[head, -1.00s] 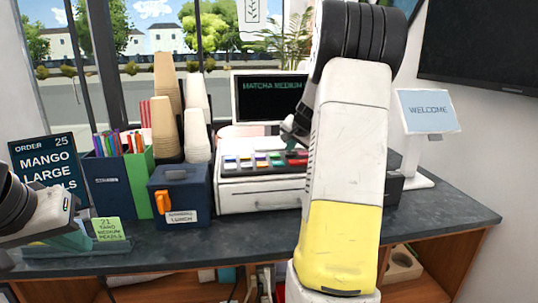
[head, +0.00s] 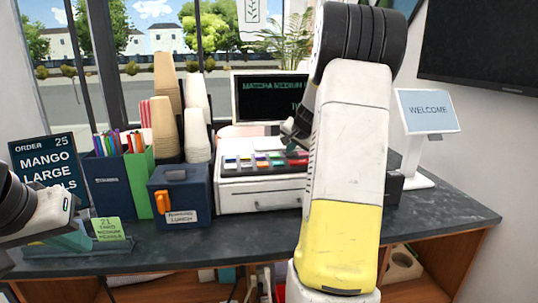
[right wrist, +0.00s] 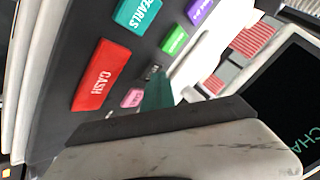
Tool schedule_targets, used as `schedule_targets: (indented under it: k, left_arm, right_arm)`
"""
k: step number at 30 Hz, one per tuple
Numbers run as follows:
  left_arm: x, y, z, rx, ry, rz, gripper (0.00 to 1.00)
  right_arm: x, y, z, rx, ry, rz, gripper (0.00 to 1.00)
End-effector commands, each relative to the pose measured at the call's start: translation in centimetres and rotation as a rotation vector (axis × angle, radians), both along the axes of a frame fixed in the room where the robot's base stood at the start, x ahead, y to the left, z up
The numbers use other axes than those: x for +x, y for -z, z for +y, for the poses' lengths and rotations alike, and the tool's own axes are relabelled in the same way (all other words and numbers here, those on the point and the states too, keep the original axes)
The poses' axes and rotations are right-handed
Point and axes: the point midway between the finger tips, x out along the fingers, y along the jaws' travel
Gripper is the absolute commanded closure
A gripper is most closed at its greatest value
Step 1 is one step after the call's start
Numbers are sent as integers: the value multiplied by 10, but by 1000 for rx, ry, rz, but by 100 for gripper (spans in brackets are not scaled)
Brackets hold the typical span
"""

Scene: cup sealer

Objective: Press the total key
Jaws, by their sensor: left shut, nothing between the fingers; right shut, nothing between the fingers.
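The cash register (head: 262,190) stands on the counter with coloured keys on its sloped top. In the right wrist view its keys include a red CASH key (right wrist: 95,75), a teal PEARLS key (right wrist: 138,14), a green key (right wrist: 174,39) and a small pink key (right wrist: 132,98). I cannot read a total label on any key. My right gripper (head: 292,136) is shut and empty over the keys; its dark green fingertip (right wrist: 157,90) is beside the pink key, contact unclear. My left gripper (head: 75,238) is shut at the far left, low over the counter.
The order screen (head: 268,98) behind the register reads MATCHA MEDIUM, with a second line beginning TO, partly hidden by my right arm. A blue box (head: 180,195), cup stacks (head: 166,130), an order sign (head: 45,165) and a green card (head: 108,229) stand left. A WELCOME tablet (head: 428,111) stands right.

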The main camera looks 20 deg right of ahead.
Motion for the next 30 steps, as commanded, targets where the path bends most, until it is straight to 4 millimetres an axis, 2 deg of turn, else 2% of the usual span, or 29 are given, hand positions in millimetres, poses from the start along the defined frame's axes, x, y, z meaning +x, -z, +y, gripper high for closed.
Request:
schedule_targets:
  k: [7, 17, 26, 30]
  left_arm:
    - [0, 0, 0, 0, 0, 0, 100]
    - [0, 0, 0, 0, 0, 0, 100]
    - [0, 0, 0, 0, 0, 0, 100]
    - [0, 0, 0, 0, 0, 0, 100]
  right_arm:
    - [0, -1, 1, 0, -2, 1, 100]
    - [0, -16, 1, 0, -2, 1, 100]
    - [0, -17, 0, 1, -1, 1, 100]
    - [1, -26, 0, -1, -2, -2, 100]
